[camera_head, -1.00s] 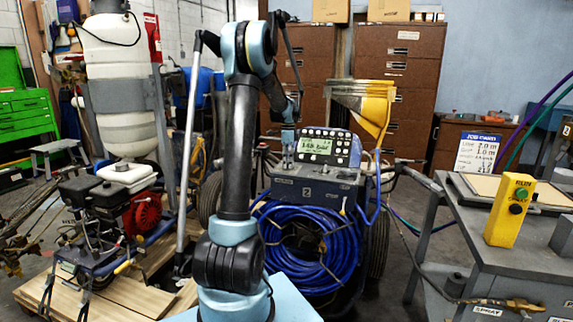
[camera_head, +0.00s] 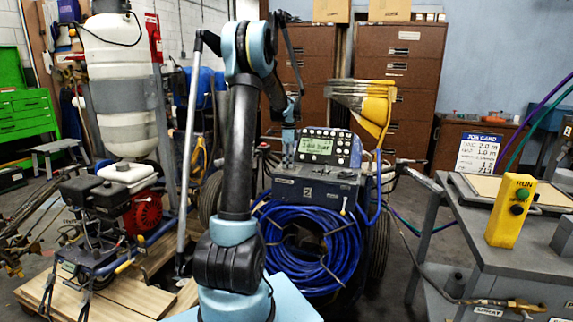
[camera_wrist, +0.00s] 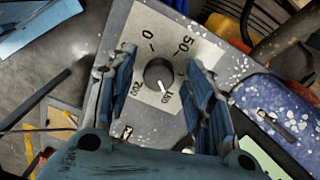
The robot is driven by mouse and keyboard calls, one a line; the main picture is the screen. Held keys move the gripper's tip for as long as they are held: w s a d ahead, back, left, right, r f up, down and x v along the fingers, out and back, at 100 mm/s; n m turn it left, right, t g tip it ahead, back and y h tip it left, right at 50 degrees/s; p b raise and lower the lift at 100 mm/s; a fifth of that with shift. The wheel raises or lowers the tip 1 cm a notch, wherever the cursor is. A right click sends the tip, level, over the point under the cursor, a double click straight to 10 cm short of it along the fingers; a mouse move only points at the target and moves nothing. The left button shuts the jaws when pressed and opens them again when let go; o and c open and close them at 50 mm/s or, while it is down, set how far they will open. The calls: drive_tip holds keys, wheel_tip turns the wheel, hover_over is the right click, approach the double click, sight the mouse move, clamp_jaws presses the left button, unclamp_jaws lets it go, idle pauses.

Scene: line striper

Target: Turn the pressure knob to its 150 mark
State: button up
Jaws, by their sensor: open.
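The pressure knob (camera_wrist: 158,74) is a dark round knob on a pale dial plate (camera_wrist: 140,33), seen in the wrist view. Marks 0, 50 and 200 show on the plate. Another label just below the knob looks like 150, and the white pointer points down and slightly right towards it. My gripper (camera_wrist: 164,95) is open, its blue-padded fingers on either side of the knob with gaps visible between. The right finger hides part of the plate. In the head view, my gripper (camera_head: 288,135) is over the striper's control panel, and the knob cannot be made out.
The striper (camera_head: 315,190) has a lit display (camera_head: 315,146) with text too small to read surely and a coiled blue hose (camera_head: 345,250). A grey bench (camera_head: 500,250) with a yellow run box (camera_head: 510,210) stands at right. An engine unit (camera_head: 100,220) stands at left.

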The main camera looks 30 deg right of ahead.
wheel_tip(320, 180, up, 12)
drive_tip(key=shift+w+f, duration=0.2)
drive_tip(key=shift+f, duration=0.05)
idle(0.5)
wheel_tip(320, 180, up, 5)
drive_tip(key=n, duration=1.6)
drive_tip(key=f, duration=1.6)
drive_tip(key=shift+s+d+f, duration=0.1)
drive_tip(key=shift+s+f, duration=0.2)
drive_tip(key=shift+f, duration=0.1)
drive_tip(key=shift+c, duration=0.3)
drive_tip(key=c, duration=1)
